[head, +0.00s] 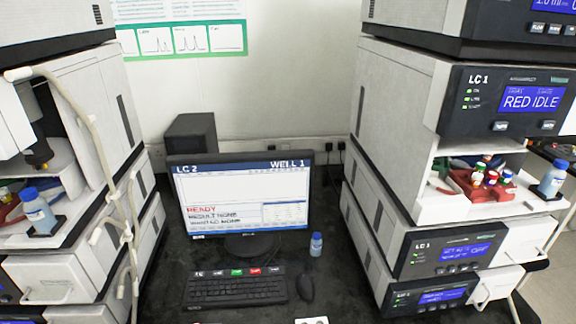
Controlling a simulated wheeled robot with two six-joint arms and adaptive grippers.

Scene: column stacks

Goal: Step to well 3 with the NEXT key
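The monitor (240,205) stands on the dark bench between two instrument stacks. Its screen reads LC-2 at the top left and WELL 1 at the top right, with READY in red and RESULT NONE and WANTED NONE below. A black keyboard (236,291) lies in front of it. A row of labelled keys runs along its back edge: dark ones at the left, a green key (237,272), then red keys (264,271). Their labels are too small to read, so I cannot tell which is NEXT. Neither gripper is in view.
A mouse (305,287) lies right of the keyboard, with a small blue bottle (316,244) behind it. The right stack (440,190) reads RED IDLE and holds a red vial tray (480,188). The left stack (70,190) has pale tubing (105,150) in front. A white object (312,321) is cut off below.

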